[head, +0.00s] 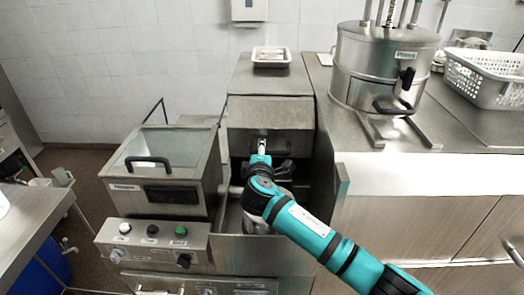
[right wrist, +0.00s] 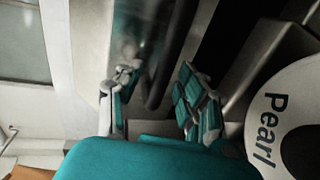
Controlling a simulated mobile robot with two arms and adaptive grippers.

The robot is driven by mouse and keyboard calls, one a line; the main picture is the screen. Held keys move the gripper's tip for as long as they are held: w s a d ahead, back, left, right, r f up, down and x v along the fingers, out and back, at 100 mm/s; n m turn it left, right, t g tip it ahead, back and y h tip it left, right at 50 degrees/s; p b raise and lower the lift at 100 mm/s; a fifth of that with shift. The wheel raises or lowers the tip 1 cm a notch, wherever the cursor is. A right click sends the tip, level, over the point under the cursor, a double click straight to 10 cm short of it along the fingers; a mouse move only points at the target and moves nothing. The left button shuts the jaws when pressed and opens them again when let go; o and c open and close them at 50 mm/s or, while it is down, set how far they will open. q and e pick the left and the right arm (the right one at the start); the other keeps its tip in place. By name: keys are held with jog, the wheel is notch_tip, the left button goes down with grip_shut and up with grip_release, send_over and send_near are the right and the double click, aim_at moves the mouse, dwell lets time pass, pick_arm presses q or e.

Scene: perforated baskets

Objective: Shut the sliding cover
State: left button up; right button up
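The steel sliding cover (head: 268,110) is on the middle unit, with a dark opening below it. Its front carries a black handle (head: 272,143). My right arm reaches in from the lower right, and my right gripper (head: 272,162) is at the front of this unit, just below the handle and partly hidden by the arm. In the right wrist view, the two fingers of my right gripper (right wrist: 158,95) are spread apart. A dark curved handle bar (right wrist: 172,55) shows between and beyond them; contact cannot be told. My left gripper is not in view.
A machine with a glass lid (head: 165,148) and control panel (head: 150,240) stands to the left. A steel pot (head: 383,65) and white perforated basket (head: 487,78) stand on the right counter (head: 440,140).

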grip_shut()
dwell(0.7)
